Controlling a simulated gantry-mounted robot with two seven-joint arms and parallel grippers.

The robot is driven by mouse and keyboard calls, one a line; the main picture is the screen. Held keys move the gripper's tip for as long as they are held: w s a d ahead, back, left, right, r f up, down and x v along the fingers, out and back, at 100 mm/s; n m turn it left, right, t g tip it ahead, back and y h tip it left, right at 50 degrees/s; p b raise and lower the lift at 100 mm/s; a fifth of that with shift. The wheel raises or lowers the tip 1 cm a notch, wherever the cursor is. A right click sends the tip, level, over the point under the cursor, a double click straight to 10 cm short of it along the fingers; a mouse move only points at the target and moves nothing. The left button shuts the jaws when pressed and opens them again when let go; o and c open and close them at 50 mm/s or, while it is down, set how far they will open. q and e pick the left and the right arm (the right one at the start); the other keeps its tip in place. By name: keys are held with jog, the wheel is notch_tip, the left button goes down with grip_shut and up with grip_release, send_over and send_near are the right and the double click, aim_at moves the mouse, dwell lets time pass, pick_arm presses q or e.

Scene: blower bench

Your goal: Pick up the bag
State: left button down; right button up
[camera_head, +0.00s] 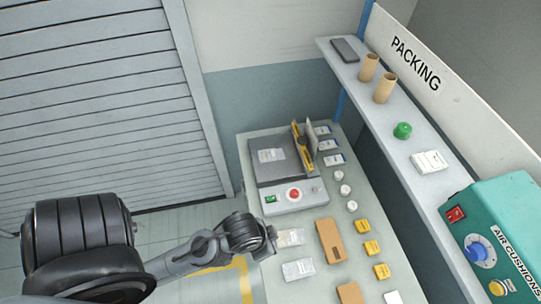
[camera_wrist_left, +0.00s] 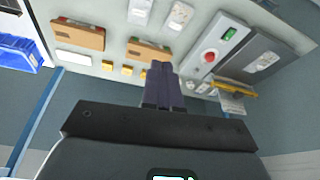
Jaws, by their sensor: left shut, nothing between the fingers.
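Two clear, pale bags lie flat on the bench: one bag (camera_head: 290,238) just right of my left gripper (camera_head: 272,235), the other bag (camera_head: 298,269) nearer the camera. In the left wrist view, both the first bag (camera_wrist_left: 180,15) and the second bag (camera_wrist_left: 139,11) lie at the top edge. Another pale packet (camera_head: 271,155) lies on the grey machine. I cannot tell which is the task's bag. My left gripper, also in the left wrist view (camera_wrist_left: 162,68), is shut and empty, with its fingers apart from the bags. My right gripper is out of view.
The grey machine (camera_head: 290,202) with a red button stands at the bench's back. Brown cartons (camera_head: 331,240), yellow boxes (camera_head: 372,248) and white rolls (camera_head: 345,190) lie to the right. The shelf (camera_head: 450,187) overhangs the right side and carries a teal air-cushion machine (camera_head: 505,215).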

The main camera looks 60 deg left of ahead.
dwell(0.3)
pick_arm(q)
grip_release()
dwell(0.5)
jog(key=shift+a, duration=0.1)
